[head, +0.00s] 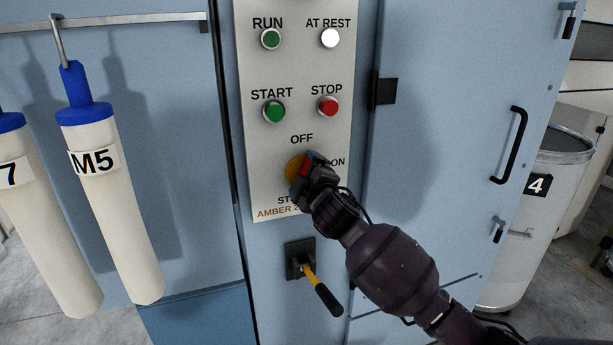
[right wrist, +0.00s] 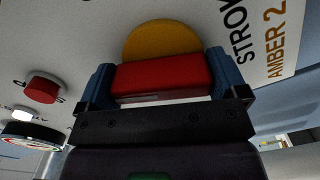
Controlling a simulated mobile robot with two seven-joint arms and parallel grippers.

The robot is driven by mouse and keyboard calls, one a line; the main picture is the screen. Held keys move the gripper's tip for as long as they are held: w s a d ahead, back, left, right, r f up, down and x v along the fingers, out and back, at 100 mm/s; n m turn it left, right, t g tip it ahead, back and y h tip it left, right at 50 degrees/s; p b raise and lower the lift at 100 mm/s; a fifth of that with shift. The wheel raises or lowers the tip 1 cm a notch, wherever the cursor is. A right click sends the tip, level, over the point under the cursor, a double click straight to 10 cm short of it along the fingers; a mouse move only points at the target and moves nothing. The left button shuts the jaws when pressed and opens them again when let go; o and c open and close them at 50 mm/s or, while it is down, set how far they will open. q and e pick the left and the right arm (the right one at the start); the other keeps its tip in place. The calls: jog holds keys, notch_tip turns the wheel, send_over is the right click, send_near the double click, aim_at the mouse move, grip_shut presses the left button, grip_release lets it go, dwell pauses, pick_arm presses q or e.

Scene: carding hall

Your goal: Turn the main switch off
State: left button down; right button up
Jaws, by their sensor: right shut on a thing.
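The main switch has a round amber plate (head: 293,170) on the pale control panel, with OFF printed above it, ON to its right and a partly hidden label below. Its red handle (right wrist: 162,76) shows in the right wrist view, in front of the amber plate (right wrist: 160,40). My right gripper (head: 309,168) is shut on the red handle, with one blue finger pad on each side. The gripper hides much of the switch in the head view, so I cannot tell which label the handle points to. My left gripper is not in view.
Above are a green START button (head: 274,111), a red STOP button (head: 328,106) and RUN and AT REST lamps. A yellow lever with a black grip (head: 328,299) juts out below. White tubes with blue tops (head: 115,190) hang left. A cabinet handle (head: 512,145) and drum (head: 545,190) stand right.

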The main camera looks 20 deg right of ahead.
jog(key=n, duration=0.5)
jog(key=shift+a, duration=0.1)
dwell(0.7)
jog(key=o, duration=0.6)
jog(key=s+b, duration=0.1)
jog(key=s, duration=1)
jog(key=shift+d, duration=0.2)
jog(key=shift+f, duration=0.1)
